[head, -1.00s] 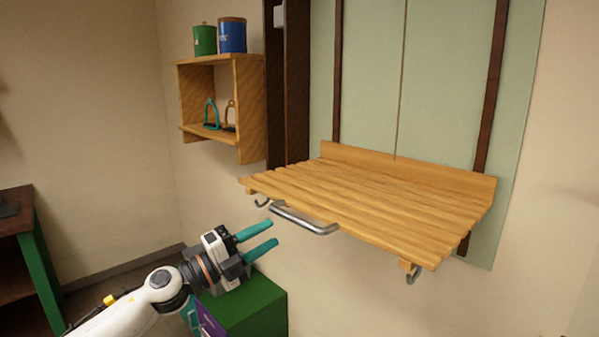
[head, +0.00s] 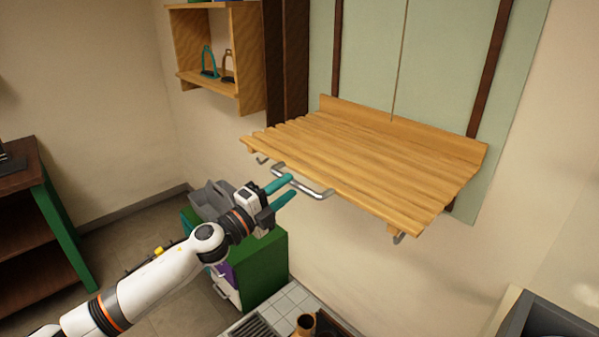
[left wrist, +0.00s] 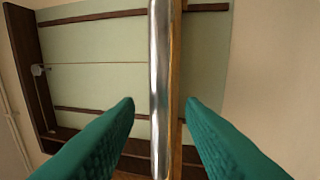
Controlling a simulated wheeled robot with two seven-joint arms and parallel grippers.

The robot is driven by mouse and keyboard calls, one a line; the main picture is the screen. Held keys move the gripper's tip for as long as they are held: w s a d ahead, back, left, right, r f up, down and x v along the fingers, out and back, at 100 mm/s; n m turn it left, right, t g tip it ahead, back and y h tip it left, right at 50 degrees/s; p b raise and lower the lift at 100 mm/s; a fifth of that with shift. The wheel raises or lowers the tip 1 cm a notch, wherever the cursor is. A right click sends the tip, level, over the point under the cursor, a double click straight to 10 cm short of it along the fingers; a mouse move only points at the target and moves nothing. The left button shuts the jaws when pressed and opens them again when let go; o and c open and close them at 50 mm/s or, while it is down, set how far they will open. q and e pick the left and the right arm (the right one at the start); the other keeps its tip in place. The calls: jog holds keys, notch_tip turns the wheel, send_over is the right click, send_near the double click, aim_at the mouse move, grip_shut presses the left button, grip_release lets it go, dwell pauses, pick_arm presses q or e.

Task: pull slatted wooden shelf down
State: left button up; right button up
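The slatted wooden shelf (head: 365,165) juts out from the green wall panel in the head view. A metal bar handle (head: 310,190) hangs along its front edge, with a hook near each front corner. The left gripper is open and holds nothing. My right gripper is not in view.
A small wall shelf (head: 238,55) with stirrups (head: 209,62) hangs at upper left. A green cabinet (head: 262,268) stands below my left gripper. A dark-topped bench (head: 20,170) is at far left.

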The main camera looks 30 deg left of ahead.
pick_arm(q)
jog(key=p+x, duration=0.1)
jog(key=x, duration=0.4)
jog(key=shift+c, duration=0.6)
jog(key=shift+r, duration=0.1)
grip_shut()
